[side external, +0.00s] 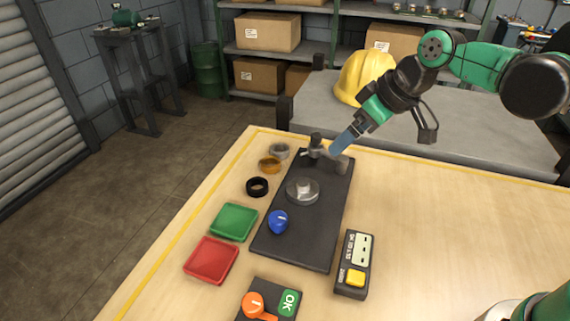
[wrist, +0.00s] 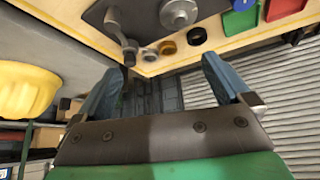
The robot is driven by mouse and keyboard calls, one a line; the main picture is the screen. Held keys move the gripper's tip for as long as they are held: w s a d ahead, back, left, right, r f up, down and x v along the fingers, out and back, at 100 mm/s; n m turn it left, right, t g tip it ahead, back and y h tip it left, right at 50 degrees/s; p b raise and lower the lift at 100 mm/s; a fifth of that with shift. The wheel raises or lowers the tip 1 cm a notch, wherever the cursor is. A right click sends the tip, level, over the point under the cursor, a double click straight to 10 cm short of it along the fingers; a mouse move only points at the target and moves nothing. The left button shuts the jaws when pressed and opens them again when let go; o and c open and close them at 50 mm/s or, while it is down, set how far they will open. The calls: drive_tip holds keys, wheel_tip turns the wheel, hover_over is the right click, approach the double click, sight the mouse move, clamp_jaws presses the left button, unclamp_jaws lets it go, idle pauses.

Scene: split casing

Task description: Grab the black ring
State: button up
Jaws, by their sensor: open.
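The black ring (side external: 257,187) lies flat on the wooden table, left of the dark plate. An amber ring (side external: 269,166) and a grey ring (side external: 279,151) lie in a row behind it. In the wrist view the black ring (wrist: 197,36) is near the top, beyond my right fingertip, beside the amber ring (wrist: 167,47) and grey ring (wrist: 150,53). My gripper (side external: 340,145) is open, its blue fingers over the far end of the dark plate, to the right of and behind the black ring. The wrist view shows nothing between my fingers (wrist: 168,82).
The dark plate (side external: 300,240) bears a metal post (side external: 315,146), a round metal part (side external: 302,191) and a blue knob (side external: 278,222). Green (side external: 234,222) and red (side external: 211,261) trays lie left. A box with a yellow button (side external: 355,277) stands right. The table's right side is clear.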

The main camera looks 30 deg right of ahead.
sight(262, 180)
drive_tip(key=w+a+f+n, duration=0.1)
drive_tip(key=w, duration=0.1)
drive_tip(key=w+a+f+n+g+y, duration=0.1)
drive_tip(key=w+a, duration=0.1)
drive_tip(key=w+a+f+n, duration=0.1)
drive_tip(key=w+a+f, duration=0.1)
drive_tip(key=shift+w+a+f+n+y, duration=0.1)
drive_tip(key=shift+w+a+n+y, duration=0.1)
drive_tip(key=shift+n+y, duration=0.15)
drive_tip(key=w+a+f+n, duration=0.1)
drive_tip(key=a+f+n+g, duration=0.1)
drive_tip(key=f, duration=0.1)
drive_tip(key=w+a+f+n+y, duration=0.1)
drive_tip(key=a+f, duration=0.1)
drive_tip(key=shift+w, duration=0.3)
drive_tip(key=shift+x, duration=3)
drive_tip(key=shift+s, duration=0.1)
drive_tip(key=c, duration=1.4)
drive_tip(key=shift+c, duration=0.2)
